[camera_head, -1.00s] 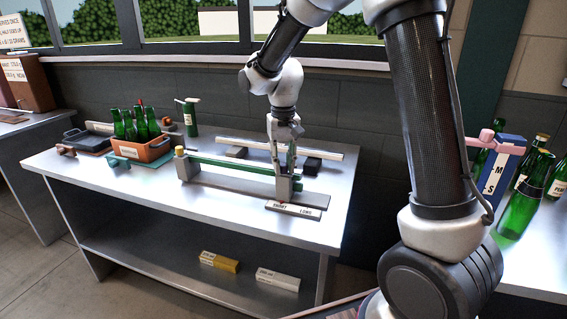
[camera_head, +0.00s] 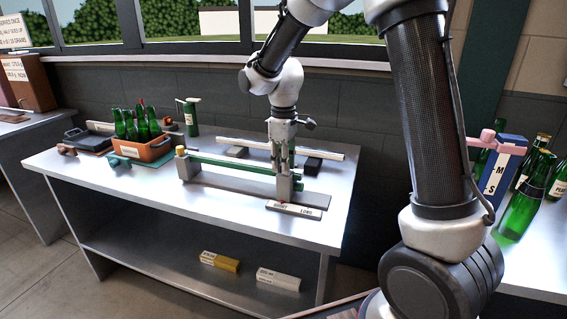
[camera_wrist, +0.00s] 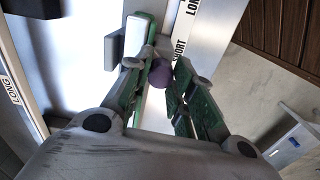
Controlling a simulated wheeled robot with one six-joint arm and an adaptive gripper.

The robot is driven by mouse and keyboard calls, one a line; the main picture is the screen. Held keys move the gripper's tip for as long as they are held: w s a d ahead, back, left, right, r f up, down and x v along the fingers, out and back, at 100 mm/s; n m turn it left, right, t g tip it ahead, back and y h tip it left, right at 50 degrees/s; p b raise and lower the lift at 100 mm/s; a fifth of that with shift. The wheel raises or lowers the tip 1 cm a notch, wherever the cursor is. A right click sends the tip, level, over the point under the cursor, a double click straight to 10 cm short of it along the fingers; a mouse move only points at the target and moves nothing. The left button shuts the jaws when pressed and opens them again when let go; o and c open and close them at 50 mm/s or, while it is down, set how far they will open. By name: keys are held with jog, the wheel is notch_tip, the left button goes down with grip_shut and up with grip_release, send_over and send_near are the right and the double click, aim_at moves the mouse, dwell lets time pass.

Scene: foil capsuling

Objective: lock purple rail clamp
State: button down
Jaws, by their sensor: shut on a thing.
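The purple rail clamp (camera_wrist: 160,74) shows in the wrist view as a rounded purple knob between the fingertips, beside the green rail (camera_wrist: 144,40). My gripper (camera_wrist: 162,68) points down at it and is shut on it; the green finger pads lie on either side. In the head view my gripper (camera_head: 283,168) is at the right part of the green rail (camera_head: 232,164), by the grey end block. The purple knob is hidden there behind the fingers. Whether the clamp is locked cannot be told.
A plate marked SHORT and LONG (camera_head: 293,210) lies in front of the rail fixture. A pale bar (camera_head: 325,154) on dark blocks runs behind it. An orange crate of green bottles (camera_head: 155,151) stands left on the table (camera_head: 130,185). The table's front left is clear.

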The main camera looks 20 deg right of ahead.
jog(key=n, duration=0.3)
jog(key=shift+n, duration=2.3)
jog(key=c, duration=1.2)
grip_release()
jog(key=shift+c, duration=0.2)
notch_tip(320, 180, up, 12)
